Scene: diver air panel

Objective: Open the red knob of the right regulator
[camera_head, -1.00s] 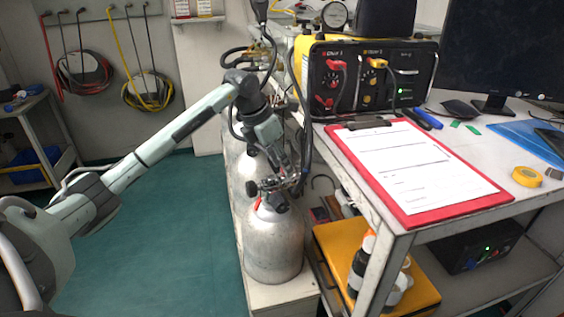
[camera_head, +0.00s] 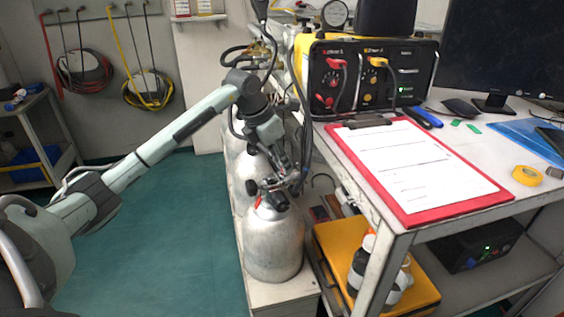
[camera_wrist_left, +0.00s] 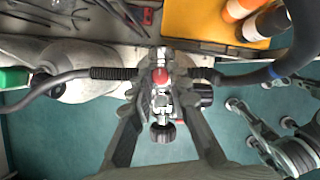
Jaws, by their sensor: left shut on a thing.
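The red knob (camera_wrist_left: 160,76) shows in the left wrist view, on a metal regulator with a black knob (camera_wrist_left: 163,133) below it. My left gripper (camera_wrist_left: 160,70) has its fingers on both sides of the red knob and is shut on it. In the head view my left gripper (camera_head: 281,192) is at the valve on top of the nearest silver cylinder (camera_head: 273,245). The gripper hides most of the regulator there. A small red part (camera_head: 258,202) shows at its left.
The bench with a red clipboard (camera_head: 410,170) and a yellow-framed air panel (camera_head: 365,75) stands close on the right. A yellow case (camera_head: 335,245) with bottles is on the shelf below. Dark hoses hang near the gripper. The green floor on the left is free.

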